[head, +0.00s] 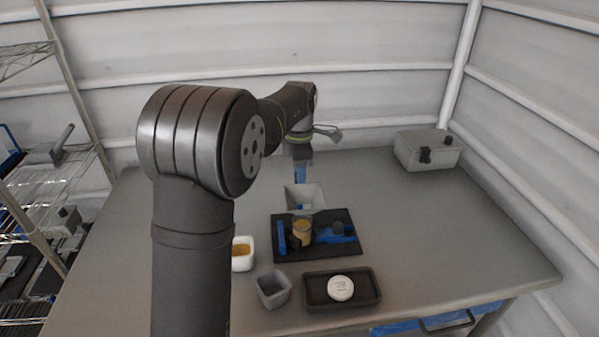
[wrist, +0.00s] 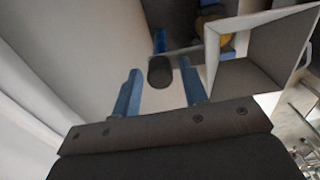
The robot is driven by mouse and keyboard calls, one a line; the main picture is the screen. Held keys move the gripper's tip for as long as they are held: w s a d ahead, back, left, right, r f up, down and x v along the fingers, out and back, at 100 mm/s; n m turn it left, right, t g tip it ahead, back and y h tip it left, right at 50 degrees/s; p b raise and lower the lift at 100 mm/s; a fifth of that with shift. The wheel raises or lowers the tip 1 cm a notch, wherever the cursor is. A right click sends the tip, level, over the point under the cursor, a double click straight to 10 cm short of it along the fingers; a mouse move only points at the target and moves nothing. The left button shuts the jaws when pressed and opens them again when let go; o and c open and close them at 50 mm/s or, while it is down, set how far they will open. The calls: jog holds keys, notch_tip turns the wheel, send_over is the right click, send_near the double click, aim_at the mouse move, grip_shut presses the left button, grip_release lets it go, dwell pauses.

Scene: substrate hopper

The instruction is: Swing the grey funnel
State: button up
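The grey funnel (head: 312,200) is a square, open-topped hopper above the back of a black base plate (head: 350,247). In the wrist view the funnel (wrist: 270,72) is at the upper right, its open mouth showing. A thin bar runs left from it towards a dark rounded knob (wrist: 160,73). My gripper (head: 300,174) points down just behind the funnel. In the wrist view my gripper (wrist: 160,68) has its two blue fingers apart, with the knob between them in the picture. A gap shows on each side of the knob. I cannot tell whether the knob lies at fingertip depth.
On the base stand blue parts and a jar (head: 302,231) with tan contents. In front are a white cup (head: 243,262) with yellow contents, a grey cup (head: 273,295) and a dark tray (head: 315,303) holding a white lid (head: 340,287). A grey box (head: 410,152) stands back right.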

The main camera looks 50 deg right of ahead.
jog(key=c, duration=0.6)
jog(key=shift+c, duration=0.2)
jog(key=m, duration=1.8)
jog(key=o, duration=0.7)
